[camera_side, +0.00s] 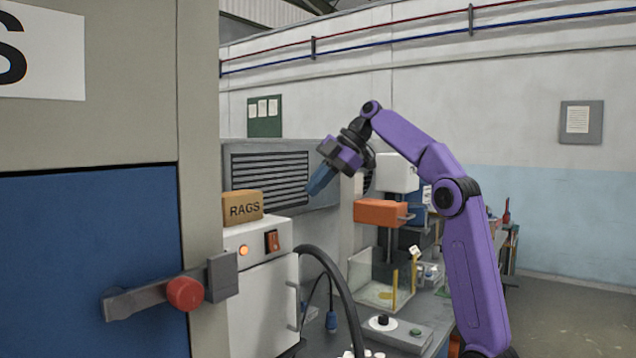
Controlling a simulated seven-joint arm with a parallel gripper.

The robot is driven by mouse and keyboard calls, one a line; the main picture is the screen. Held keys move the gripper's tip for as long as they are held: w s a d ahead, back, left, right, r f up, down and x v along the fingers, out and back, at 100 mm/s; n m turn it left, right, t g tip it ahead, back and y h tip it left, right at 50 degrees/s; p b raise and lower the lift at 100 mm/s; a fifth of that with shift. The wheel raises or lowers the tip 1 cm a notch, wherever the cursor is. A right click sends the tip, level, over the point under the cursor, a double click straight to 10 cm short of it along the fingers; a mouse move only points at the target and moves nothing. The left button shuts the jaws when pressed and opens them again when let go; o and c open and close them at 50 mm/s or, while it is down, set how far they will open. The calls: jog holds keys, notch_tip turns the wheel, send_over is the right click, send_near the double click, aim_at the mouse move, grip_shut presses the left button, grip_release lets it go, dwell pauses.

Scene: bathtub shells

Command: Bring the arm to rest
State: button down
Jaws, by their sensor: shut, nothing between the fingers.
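My gripper (318,184) is at the end of the raised purple arm, near the middle of the picture. Its blue fingers point down and to the left and are shut with nothing between them. It appears up in the air, in front of a grey louvred panel (270,178) in the picture. The arm bends at its elbow and comes down to the lower right. Its base is cut off or hidden at the bottom edge.
A white cabinet (262,308) with an orange lamp and a switch carries a RAGS box (243,204). A black hose (335,285) curves beside it. An orange-and-white machine (381,212) stands over a clear guard (382,290). A blue door (90,250) fills the left foreground.

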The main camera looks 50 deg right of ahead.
jog(key=shift+s+d+r, duration=0.1)
jog(key=shift+r, duration=0.1)
dwell(0.6)
jog(key=s+a+f+m+g, duration=0.1)
jog(key=s+a+f+g, duration=0.15)
jog(key=a+f, duration=0.35)
jog(key=s+a+f+m+g+h, duration=0.1)
jog(key=s+a+f, duration=0.3)
jog(key=a, duration=0.3)
jog(key=s+a+f+m+g, duration=0.1)
jog(key=s+a+f+m, duration=0.1)
jog(key=s+a+f, duration=0.35)
jog(key=s+f+g+h, duration=0.1)
jog(key=s+f+h, duration=0.2)
jog(key=s+f, duration=1.4)
jog(key=s, duration=0.3)
jog(key=shift+s+f+h, duration=0.15)
jog(key=shift+f+h, duration=0.05)
jog(key=shift+h, duration=0.1)
